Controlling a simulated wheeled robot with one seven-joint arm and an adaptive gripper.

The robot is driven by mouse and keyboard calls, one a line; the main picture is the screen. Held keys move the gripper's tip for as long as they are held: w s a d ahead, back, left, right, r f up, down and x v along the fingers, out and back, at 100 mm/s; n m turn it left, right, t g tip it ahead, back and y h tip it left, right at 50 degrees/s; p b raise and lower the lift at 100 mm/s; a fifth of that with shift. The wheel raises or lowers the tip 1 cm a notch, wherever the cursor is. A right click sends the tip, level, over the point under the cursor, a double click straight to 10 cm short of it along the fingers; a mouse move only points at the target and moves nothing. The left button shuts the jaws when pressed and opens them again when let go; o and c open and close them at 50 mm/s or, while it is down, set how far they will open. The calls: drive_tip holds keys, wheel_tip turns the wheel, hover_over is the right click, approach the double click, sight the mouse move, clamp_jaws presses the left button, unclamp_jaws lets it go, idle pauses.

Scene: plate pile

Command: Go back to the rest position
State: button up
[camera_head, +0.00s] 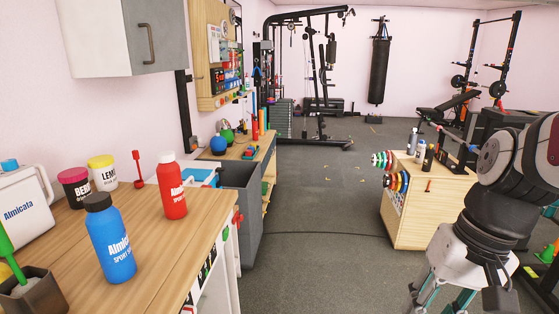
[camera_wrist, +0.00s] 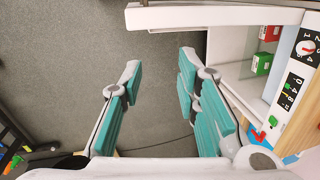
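My gripper (camera_wrist: 160,72) shows in the wrist view with its two teal-padded fingers spread apart. Nothing is between them, only grey floor behind. In the head view my gripper (camera_head: 445,296) hangs at the lower right, pointing down, with its fingertips partly cut off by the bottom edge. It is apart from the counter and in front of the wooden box. Small coloured plates (camera_head: 397,182) sit on pegs at the left side of the wooden box (camera_head: 428,215).
A wooden counter (camera_head: 150,235) at left holds a blue bottle (camera_head: 112,245), a red bottle (camera_head: 171,190) and two tubs. A grey bin (camera_head: 243,205) stands past it. In the wrist view, white shelving (camera_wrist: 235,70) lies right of the fingers. Open floor (camera_head: 310,230) lies mid-room.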

drive_tip(key=s+a+r+n+t+h, duration=0.1)
drive_tip(key=a+r+n+t+h, duration=0.1)
drive_tip(key=a+r+n+t, duration=0.5)
drive_tip(key=s+d+r+m+g+p, duration=0.2)
drive_tip(key=s+r+m+g+p, duration=0.1)
drive_tip(key=s+r+p, duration=0.4)
drive_tip(key=shift+s+r+p, duration=0.4)
drive_tip(key=shift+r+p, duration=0.15)
drive_tip(key=shift+p, duration=0.7)
